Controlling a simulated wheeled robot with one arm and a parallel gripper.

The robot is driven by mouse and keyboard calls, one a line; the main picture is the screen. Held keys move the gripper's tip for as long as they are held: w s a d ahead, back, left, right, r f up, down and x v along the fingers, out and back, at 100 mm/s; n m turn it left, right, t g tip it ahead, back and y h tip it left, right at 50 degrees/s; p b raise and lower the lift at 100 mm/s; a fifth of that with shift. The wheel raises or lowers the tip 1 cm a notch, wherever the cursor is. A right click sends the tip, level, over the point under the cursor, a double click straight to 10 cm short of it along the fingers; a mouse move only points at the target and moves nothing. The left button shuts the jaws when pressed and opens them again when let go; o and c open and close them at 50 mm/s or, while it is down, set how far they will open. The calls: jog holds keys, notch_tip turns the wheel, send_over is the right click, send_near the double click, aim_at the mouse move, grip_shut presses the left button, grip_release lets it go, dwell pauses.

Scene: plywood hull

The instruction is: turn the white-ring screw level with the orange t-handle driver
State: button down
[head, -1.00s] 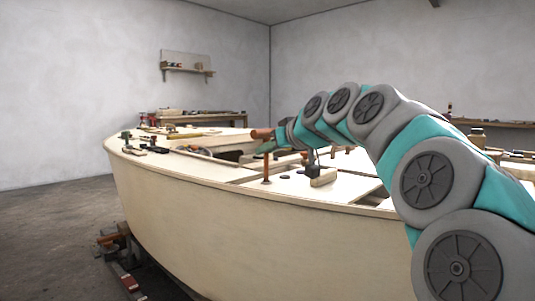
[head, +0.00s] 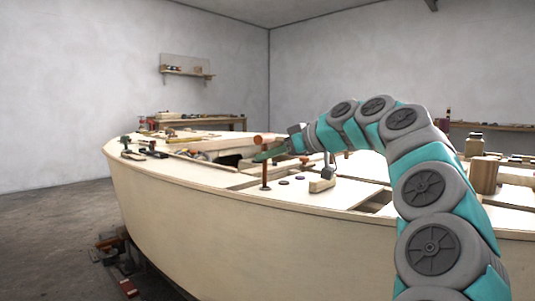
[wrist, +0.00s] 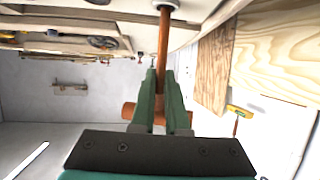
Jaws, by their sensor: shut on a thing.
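The orange t-handle driver (head: 265,173) stands close to upright on the pale plywood deck near its edge. Its orange crossbar (wrist: 128,111) is at the handle end, beyond my fingers in the wrist view. My gripper (head: 263,156) reaches in from the right with green fingers. In the wrist view my gripper (wrist: 161,76) is shut on the driver's shaft (wrist: 164,45), between crossbar and tip. The shaft's far end meets a pale ring (wrist: 166,4) at the top edge of the wrist view. The screw head is hidden there, so its level cannot be told.
The plywood hull (head: 200,215) fills the middle. Small dark discs (head: 284,182) and a wooden block (head: 322,184) lie right of the driver. Deck openings are nearby. Tools lie at the far left. A wooden cylinder (head: 485,175) stands at the right.

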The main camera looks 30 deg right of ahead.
jog(key=n+g+y+p, duration=0.1)
jog(key=p, duration=0.1)
jog(key=n+g+y+p, duration=0.1)
jog(key=n+y+p, duration=0.1)
jog(key=p, duration=0.1)
jog(key=shift+w+d+r+p, duration=0.15)
jog(key=shift+d+r+p, duration=0.05)
jog(key=shift+r+p, duration=0.2)
jog(key=shift+f+n+g+y+p, duration=0.1)
jog(key=shift+n+g+y+p, duration=0.25)
jog(key=shift+g+p, duration=0.2)
jog(key=shift+f+n, duration=0.35)
jog(key=shift+r+p, duration=0.15)
jog(key=shift+p, duration=0.15)
jog(key=shift+r+p, duration=0.3)
jog(key=shift+r, duration=0.05)
